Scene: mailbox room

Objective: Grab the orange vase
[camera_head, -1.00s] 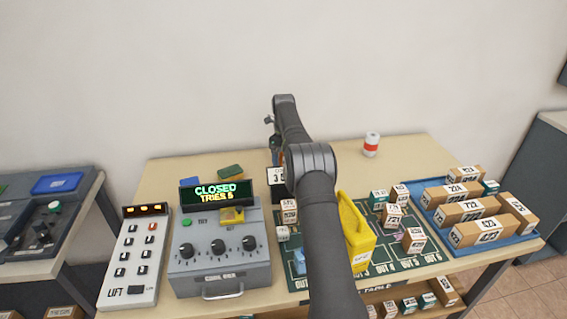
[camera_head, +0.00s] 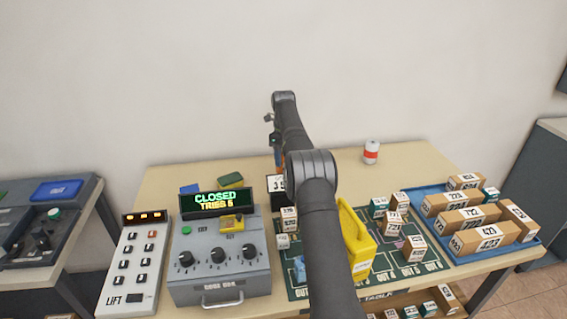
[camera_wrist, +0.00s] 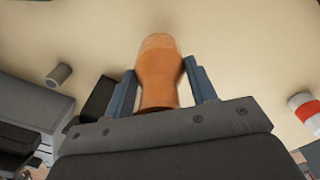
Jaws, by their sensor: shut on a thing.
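The orange vase (camera_wrist: 158,72) stands out in the wrist view, between the two blue-grey fingers of my gripper (camera_wrist: 161,84). The fingers are shut on its narrower part, one on each side, and its rounded end points away from the palm. In the head view my gripper (camera_head: 275,143) is over the back middle of the table, and only a thin orange strip of the vase shows beside my arm. My arm hides most of it, and I cannot tell its height above the table.
A red-and-white can (camera_head: 371,152) stands at the back right. A grey dial box (camera_head: 218,262) reading CLOSED is at the left, beside a lift keypad (camera_head: 131,262). A yellow container (camera_head: 357,240), several small boxes and a blue tray (camera_head: 530,244) fill the right front.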

